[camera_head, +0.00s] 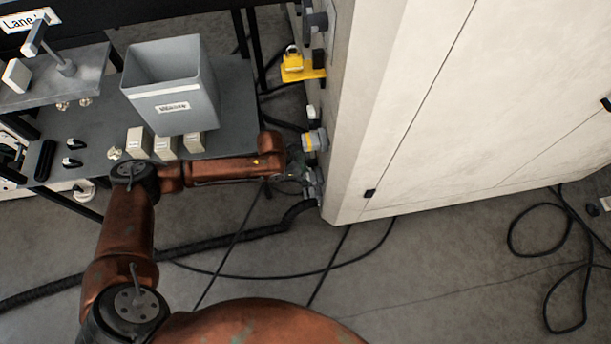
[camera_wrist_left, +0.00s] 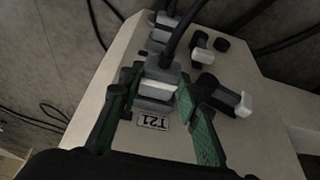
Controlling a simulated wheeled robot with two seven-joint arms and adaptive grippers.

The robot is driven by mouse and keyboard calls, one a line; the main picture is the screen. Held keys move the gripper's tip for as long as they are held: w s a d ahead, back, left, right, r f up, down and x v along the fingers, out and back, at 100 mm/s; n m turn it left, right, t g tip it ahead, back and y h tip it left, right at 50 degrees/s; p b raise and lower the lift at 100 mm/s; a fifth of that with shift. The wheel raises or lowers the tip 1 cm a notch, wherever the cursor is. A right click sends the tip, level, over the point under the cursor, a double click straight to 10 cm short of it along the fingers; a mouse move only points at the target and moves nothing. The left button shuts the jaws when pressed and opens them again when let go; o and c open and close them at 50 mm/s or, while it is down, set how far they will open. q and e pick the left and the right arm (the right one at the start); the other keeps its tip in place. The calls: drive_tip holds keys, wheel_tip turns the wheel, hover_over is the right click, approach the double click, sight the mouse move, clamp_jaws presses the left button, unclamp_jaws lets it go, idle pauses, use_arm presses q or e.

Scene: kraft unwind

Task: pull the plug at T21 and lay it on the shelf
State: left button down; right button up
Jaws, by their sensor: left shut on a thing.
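The T21 plug (camera_wrist_left: 160,74) is a grey block with a pale band and a black cable, at the T21 label (camera_wrist_left: 151,122) on the cabinet's side. My left gripper (camera_wrist_left: 162,84) has its green-padded fingers on either side of this plug and is shut on it. The plug appears still seated at its socket. In the head view, my left gripper (camera_head: 297,164) is at the cabinet's side face, and the plug is largely hidden there. The grey shelf (camera_head: 228,118) is to the left. My right gripper is not in view.
A grey bin (camera_head: 172,90) and several small beige blocks (camera_head: 166,147) stand on the shelf. A yellow lockout with a padlock (camera_head: 294,66) is higher on the cabinet (camera_head: 440,110). Black cables (camera_head: 290,272) lie on the floor.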

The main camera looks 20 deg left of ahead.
use_arm(q)
drive_tip(key=shift+s+a, duration=0.1)
drive_tip(key=shift+a, duration=0.1)
drive_tip(key=shift+s+a+r+p, duration=0.1)
drive_tip(key=shift+s+a+p, duration=0.2)
drive_tip(key=shift+a+p, duration=0.15)
drive_tip(key=shift+s+a+p, duration=0.45)
drive_tip(key=shift+s+a, duration=0.1)
drive_tip(key=shift+a, duration=0.2)
drive_tip(key=shift+s+a+p, duration=0.4)
drive_tip(key=shift+s+a, duration=0.1)
drive_tip(key=shift+a, duration=0.25)
